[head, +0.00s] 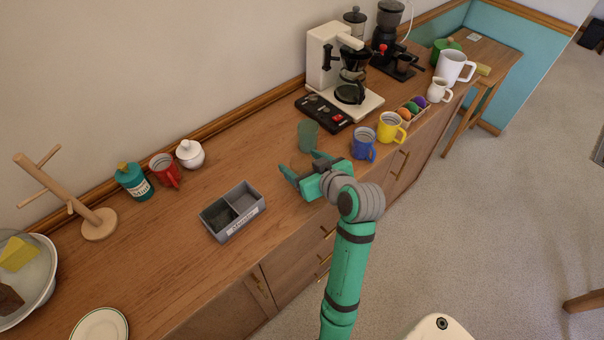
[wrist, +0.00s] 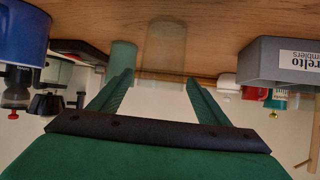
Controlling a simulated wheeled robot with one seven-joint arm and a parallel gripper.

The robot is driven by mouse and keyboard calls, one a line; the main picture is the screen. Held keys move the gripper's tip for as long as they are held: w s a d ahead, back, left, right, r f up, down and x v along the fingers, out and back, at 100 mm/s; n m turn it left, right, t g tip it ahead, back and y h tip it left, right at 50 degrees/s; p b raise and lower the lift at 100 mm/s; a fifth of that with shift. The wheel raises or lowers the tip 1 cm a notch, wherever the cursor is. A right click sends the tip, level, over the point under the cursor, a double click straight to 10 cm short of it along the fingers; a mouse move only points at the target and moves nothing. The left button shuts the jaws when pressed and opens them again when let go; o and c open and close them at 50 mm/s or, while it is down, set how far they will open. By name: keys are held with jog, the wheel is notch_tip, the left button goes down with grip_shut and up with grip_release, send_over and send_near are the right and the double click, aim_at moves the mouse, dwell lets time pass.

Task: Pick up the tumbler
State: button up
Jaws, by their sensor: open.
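A green tumbler (head: 308,135) stands upright on the wooden counter, just beyond my gripper's right finger in the head view. In the wrist view, which looks upside down, a green cylinder that appears to be it (wrist: 123,54) shows by the left fingertip. A faint clear glass shape (wrist: 165,45) shows between and beyond the fingertips there; I cannot make it out in the head view. My gripper (head: 302,163) is open and empty, low over the counter's front part, pointing toward the wall. It also shows in the wrist view (wrist: 160,78). I cannot tell whether it touches anything.
A blue mug (head: 363,144) and a yellow mug (head: 391,127) stand right of my gripper. A grey two-compartment tray (head: 232,211) lies to its left. A coffee machine (head: 340,75) and a black panel (head: 324,112) are behind. Bare counter lies between tray and tumbler.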

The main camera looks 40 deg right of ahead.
jog(key=shift+w, duration=0.15)
jog(key=c, duration=1.6)
jog(key=shift+r, duration=0.1)
